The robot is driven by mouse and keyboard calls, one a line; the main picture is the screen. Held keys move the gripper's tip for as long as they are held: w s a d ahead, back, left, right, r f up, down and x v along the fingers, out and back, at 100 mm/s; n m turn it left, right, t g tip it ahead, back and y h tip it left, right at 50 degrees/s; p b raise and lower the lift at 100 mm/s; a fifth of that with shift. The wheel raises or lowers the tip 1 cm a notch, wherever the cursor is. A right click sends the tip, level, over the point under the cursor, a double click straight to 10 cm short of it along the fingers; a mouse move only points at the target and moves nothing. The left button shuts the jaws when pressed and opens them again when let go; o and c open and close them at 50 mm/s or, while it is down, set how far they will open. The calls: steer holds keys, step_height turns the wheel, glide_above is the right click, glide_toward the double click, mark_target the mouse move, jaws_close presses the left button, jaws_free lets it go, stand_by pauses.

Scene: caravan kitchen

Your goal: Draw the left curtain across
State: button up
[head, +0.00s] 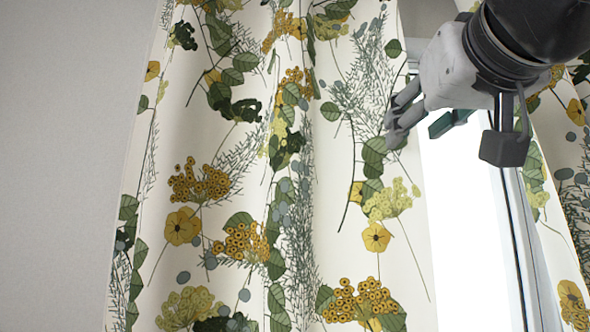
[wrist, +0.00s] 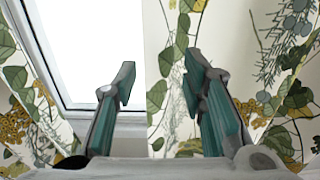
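The left curtain (head: 215,170), cream with yellow flowers and green leaves, hangs in folds over the left and middle of the head view. Its right edge borders the bright window. My gripper (head: 418,122) is at that edge, in the upper right. In the wrist view, my gripper (wrist: 160,78) has its two fingers clearly apart, with patterned curtain cloth (wrist: 170,125) and its edge behind the gap. Whether the fingers touch the cloth cannot be told.
The bright window (head: 460,220) with its pale frame shows right of the curtain, and also in the wrist view (wrist: 85,45). Another patterned curtain (head: 573,205) hangs at the far right. A plain grey wall (head: 70,150) is at the left.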

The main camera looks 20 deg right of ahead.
steer(key=v, duration=0.8)
stand_by(0.4)
